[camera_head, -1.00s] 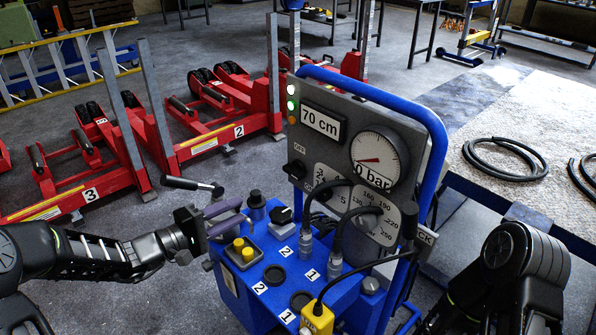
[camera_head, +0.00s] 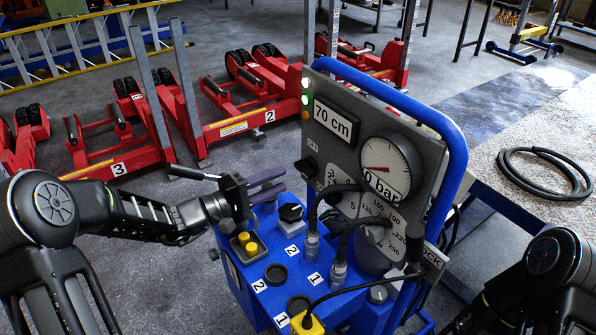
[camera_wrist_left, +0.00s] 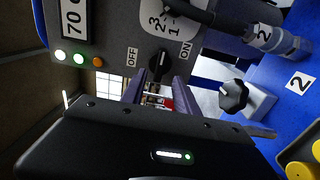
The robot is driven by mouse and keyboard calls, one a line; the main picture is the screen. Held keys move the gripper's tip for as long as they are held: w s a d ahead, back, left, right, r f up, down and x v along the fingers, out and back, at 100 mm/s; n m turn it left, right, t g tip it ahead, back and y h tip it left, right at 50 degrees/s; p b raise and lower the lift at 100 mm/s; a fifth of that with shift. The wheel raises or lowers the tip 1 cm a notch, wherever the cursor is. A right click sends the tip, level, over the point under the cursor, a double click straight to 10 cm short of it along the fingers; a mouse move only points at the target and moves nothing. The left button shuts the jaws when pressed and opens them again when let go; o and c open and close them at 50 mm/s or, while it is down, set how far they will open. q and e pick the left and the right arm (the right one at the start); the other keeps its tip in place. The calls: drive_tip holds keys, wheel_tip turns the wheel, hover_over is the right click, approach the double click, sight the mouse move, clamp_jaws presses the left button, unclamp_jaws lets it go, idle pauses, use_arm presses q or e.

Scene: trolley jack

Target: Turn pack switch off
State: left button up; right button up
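The pack switch (camera_head: 308,167) is a black rotary knob low on the left of the grey panel. In the left wrist view, the switch (camera_wrist_left: 159,65) sits between an OFF label on the left and an ON label on the right; I cannot tell which its pointer marks. My left gripper (camera_head: 283,180) has purple fingers, open and empty, pointing at the panel and short of the knob. In the wrist view, the left gripper's fingers (camera_wrist_left: 158,84) lie apart, with the knob ahead between their tips. My right arm shows at lower right; its gripper is out of view.
The grey panel (camera_head: 345,165) has lit lamps (camera_head: 305,98), a 70 cm display (camera_head: 333,121) and a gauge (camera_head: 388,166). Below stand a black knob (camera_head: 290,211), yellow buttons (camera_head: 247,243) and cables. A black lever (camera_head: 194,173) sticks out near the left gripper.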

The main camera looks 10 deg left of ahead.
sight(300, 171)
use_arm(q)
drive_tip(key=x, duration=0.6)
drive_tip(key=shift+w+d+f, duration=0.1)
drive_tip(key=shift+w+d, duration=0.05)
drive_tip(key=shift+w, duration=0.05)
clamp_jaws()
idle(0.4)
